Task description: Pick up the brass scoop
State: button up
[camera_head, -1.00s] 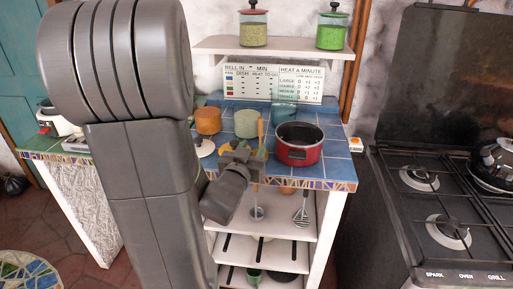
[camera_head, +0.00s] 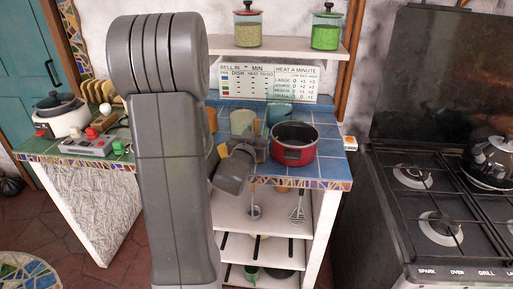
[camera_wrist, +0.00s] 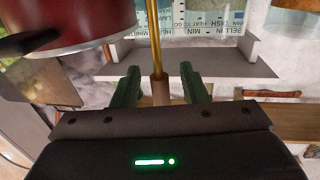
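My gripper (camera_wrist: 160,90) has its two green fingers apart. Either may be the brass scoop's handle; I cannot tell which, and no scoop bowl shows clearly. In the head view my gripper (camera_head: 260,148) is at the tiled counter's front edge, left of the red pot, small and partly hidden by my wrist.
The red pot (camera_head: 293,152) stands close to my gripper and also shows in the wrist view (camera_wrist: 80,25). A whisk (camera_head: 298,208) and a round-ended utensil (camera_head: 254,211) hang below the counter edge (camera_head: 325,184). A pale canister (camera_head: 242,120) stands behind. The stove (camera_head: 440,190) is right.

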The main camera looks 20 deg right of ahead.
grip_shut()
jog(key=shift+r, duration=0.1)
notch_tip(320, 180, up, 10)
jog(key=shift+f+p, duration=0.1)
jog(key=shift+p, duration=0.4)
